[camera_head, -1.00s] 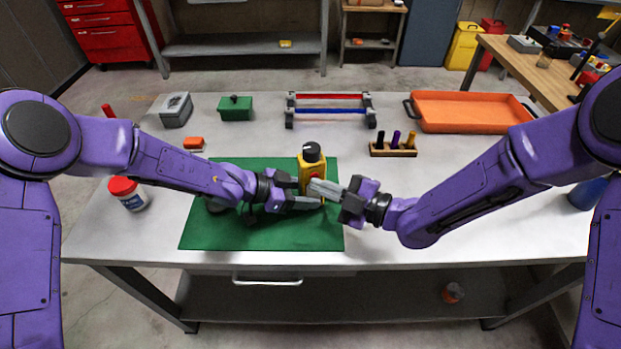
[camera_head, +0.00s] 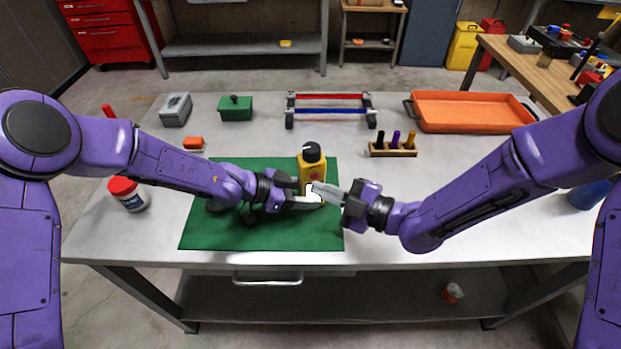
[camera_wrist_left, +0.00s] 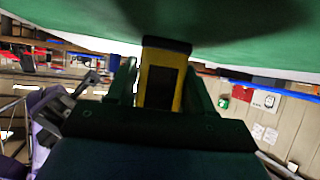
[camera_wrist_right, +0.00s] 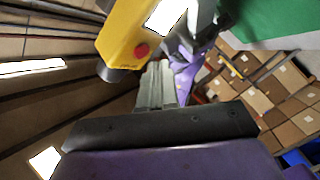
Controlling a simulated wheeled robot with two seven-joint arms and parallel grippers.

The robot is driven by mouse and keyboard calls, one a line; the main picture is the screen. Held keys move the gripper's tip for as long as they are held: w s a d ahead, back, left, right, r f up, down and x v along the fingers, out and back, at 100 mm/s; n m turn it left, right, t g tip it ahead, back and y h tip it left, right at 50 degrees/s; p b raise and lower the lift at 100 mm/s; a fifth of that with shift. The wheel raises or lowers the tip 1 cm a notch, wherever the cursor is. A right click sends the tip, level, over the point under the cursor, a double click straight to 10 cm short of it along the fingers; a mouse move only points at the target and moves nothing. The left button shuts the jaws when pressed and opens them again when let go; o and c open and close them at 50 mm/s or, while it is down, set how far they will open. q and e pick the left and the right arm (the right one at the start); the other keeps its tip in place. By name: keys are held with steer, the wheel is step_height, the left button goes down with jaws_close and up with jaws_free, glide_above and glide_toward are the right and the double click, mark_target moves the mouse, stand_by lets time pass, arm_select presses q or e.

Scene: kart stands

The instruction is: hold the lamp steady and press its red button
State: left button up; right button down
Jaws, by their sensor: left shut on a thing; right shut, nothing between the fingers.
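The yellow lamp with a black top (camera_head: 312,168) stands upright on the green mat (camera_head: 215,235). A lit white patch shows on its lower front. My left gripper (camera_head: 306,192) is shut on the lamp. The left wrist view shows the lamp (camera_wrist_left: 160,72) between its fingers. My right gripper (camera_head: 318,189) is shut and empty, its tips in front of the lamp. In the right wrist view the red button (camera_wrist_right: 142,50) shows on the yellow body, just beyond the right fingertips (camera_wrist_right: 160,68). They look slightly apart from it.
A red-capped jar (camera_head: 130,195) stands left of the mat. Behind are a grey box (camera_head: 175,110), a green box (camera_head: 236,108), an orange block (camera_head: 194,143), a rack with red and blue bars (camera_head: 330,110), a peg block (camera_head: 393,149) and an orange tray (camera_head: 470,112). The table's front right is clear.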

arm_select(q)
steer(key=o, duration=1)
arm_select(e)
steer(key=s, duration=0.2)
steer(key=s+d, duration=0.1)
steer(key=s, duration=0.2)
steer(key=shift+s+d, duration=0.25)
steer(key=shift+s, duration=0.15)
arm_select(q)
steer(key=shift+o, duration=0.2)
